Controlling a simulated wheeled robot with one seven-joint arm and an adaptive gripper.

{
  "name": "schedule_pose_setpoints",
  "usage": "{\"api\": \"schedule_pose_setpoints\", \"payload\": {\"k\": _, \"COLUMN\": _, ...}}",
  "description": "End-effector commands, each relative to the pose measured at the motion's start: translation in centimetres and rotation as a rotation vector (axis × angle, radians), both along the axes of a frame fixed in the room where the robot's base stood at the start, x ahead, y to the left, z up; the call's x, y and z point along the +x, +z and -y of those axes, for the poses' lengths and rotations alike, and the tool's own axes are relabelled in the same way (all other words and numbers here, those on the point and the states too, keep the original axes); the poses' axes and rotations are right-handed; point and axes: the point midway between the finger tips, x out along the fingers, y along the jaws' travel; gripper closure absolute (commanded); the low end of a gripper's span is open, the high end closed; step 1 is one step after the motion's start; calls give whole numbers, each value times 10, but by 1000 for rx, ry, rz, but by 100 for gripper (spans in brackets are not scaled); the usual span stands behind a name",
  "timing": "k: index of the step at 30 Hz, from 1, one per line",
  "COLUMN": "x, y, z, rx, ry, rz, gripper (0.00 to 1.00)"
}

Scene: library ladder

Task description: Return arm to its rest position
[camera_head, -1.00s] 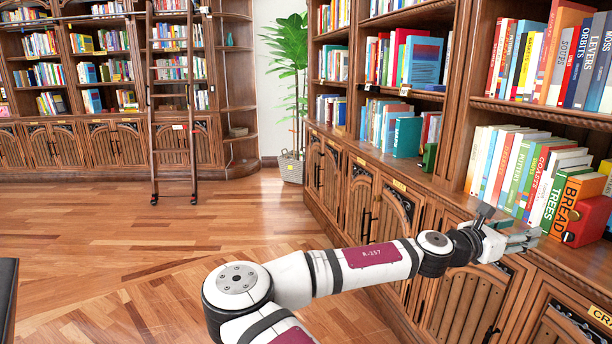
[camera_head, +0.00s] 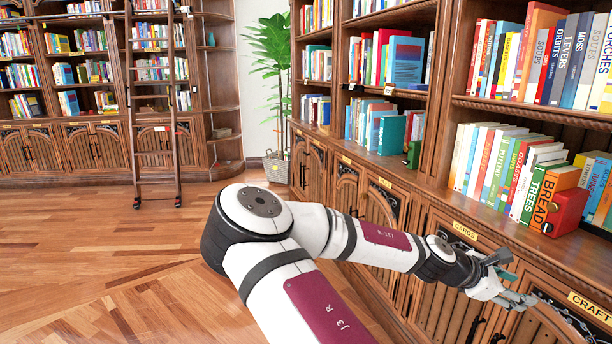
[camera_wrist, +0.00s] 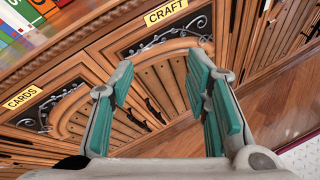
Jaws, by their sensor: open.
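My white arm reaches right across the head view, with my gripper (camera_head: 520,285) at its end in front of the lower cabinet doors, below the shelf ledge. In the wrist view my gripper (camera_wrist: 165,95) shows two finger sets with teal pads, spread apart with nothing between them. Behind the fingers is the cabinet door (camera_wrist: 150,75) under the CRAFT label (camera_wrist: 166,11). Whether the fingers touch the door cannot be told; they look apart from it.
A row of books with a red bookend (camera_head: 566,211) stands on the ledge (camera_head: 480,205) above my gripper. A ladder (camera_head: 155,120) leans on the far bookcase, and a potted plant (camera_head: 278,70) stands in the corner. The wooden floor (camera_head: 90,240) at left is clear.

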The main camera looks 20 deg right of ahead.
Motion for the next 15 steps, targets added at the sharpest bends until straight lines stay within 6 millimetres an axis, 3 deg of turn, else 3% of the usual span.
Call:
{"api": "schedule_pose_setpoints", "payload": {"k": 3, "x": -20, "y": -33, "z": -24, "rx": 153, "ry": -125, "rz": 116, "gripper": 57}}
{"api": "schedule_pose_setpoints", "payload": {"k": 7, "x": -31, "y": -59, "z": -59, "rx": 307, "ry": -256, "rz": 225, "gripper": 57}}
{"api": "schedule_pose_setpoints", "payload": {"k": 11, "x": -37, "y": -74, "z": -101, "rx": 451, "ry": -378, "rz": 316, "gripper": 57}}
{"api": "schedule_pose_setpoints", "payload": {"k": 15, "x": -38, "y": -76, "z": -147, "rx": 593, "ry": -496, "rz": 396, "gripper": 57}}
